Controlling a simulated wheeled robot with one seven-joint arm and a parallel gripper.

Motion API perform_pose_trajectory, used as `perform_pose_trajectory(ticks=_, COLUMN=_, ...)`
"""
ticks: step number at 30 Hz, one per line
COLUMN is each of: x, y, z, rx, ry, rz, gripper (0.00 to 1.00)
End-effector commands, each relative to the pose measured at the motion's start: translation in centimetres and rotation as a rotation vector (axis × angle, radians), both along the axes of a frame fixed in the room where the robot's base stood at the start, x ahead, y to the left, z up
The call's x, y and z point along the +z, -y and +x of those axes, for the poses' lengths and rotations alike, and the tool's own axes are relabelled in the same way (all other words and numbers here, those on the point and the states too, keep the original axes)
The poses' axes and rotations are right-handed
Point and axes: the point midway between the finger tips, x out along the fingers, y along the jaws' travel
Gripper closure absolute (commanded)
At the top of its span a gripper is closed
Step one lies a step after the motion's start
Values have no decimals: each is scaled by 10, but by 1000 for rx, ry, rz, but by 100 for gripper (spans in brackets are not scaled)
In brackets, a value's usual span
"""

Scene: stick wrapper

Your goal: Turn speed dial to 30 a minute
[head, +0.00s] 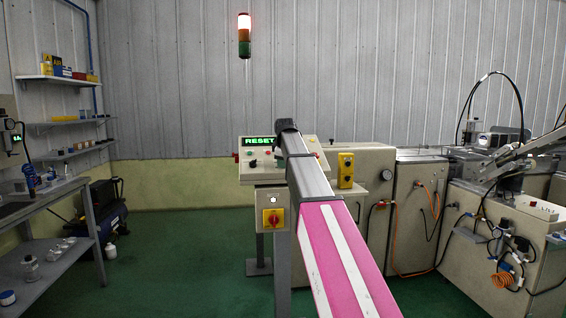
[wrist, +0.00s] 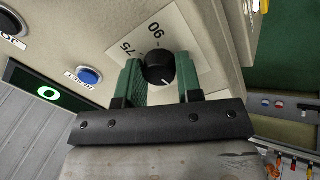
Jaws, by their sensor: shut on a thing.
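The speed dial (wrist: 158,66) is a black round knob on a white scale plate in the wrist view. The numbers 75 and 90 show on the plate's upper part; the rest of the scale is hidden by the knob and my fingers. A small white mark shows on the knob's lower right edge. My gripper (wrist: 159,74) has its green fingers on either side of the knob and is shut on it. In the head view my arm reaches to the control panel (head: 246,173) and covers part of it, and the dial cannot be made out there.
A blue button (wrist: 89,75) and a lit green display (wrist: 47,93) sit left of the dial in the wrist view. The display (head: 259,141) reads RESET in the head view. A yellow box with a red switch (head: 273,219) is below the panel.

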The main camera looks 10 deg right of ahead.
Motion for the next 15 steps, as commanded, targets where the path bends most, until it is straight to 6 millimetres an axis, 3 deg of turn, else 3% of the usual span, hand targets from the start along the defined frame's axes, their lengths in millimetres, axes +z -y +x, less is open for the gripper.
perform_pose_trajectory(ticks=15, x=0, y=0, z=0, rx=280, ry=2, rz=-148, gripper=91)
